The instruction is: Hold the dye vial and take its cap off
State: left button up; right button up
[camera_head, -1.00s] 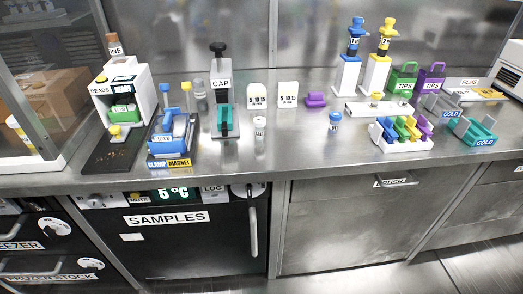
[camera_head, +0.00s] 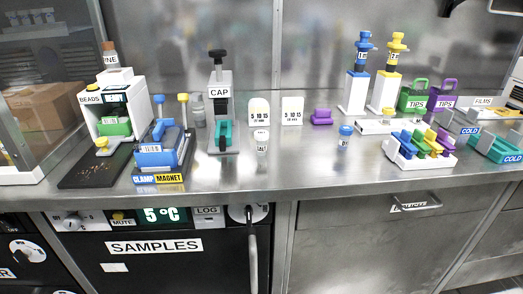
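A small clear vial with a blue cap (camera_head: 345,136) stands upright on the steel counter, right of centre. Another small vial with a white cap and a label (camera_head: 261,142) stands upright to its left. The writing on both is too small to read, so I cannot tell which is the dye vial. Both caps are on. Neither of my grippers is in view.
The CAP press (camera_head: 220,92) stands left of the vials. The clamp magnet (camera_head: 160,150) and beads machine (camera_head: 118,115) are further left. A white rack of coloured pieces (camera_head: 420,160) stands right. The counter's front middle (camera_head: 300,177) is clear.

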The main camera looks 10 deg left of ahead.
aim_at(344, 141)
jog(key=l+u, duration=0.25)
jog(key=l, duration=0.55)
jog(key=l+u, duration=0.25)
jog(key=l, duration=0.55)
jog(key=z, duration=0.35)
jog(key=i+j+z, duration=0.1)
jog(key=j+z, duration=0.55)
jog(key=j, duration=0.15)
jog(key=i+j+z, duration=0.1)
jog(key=j, duration=0.7)
jog(key=j+z, duration=0.1)
jog(key=j, duration=0.65)
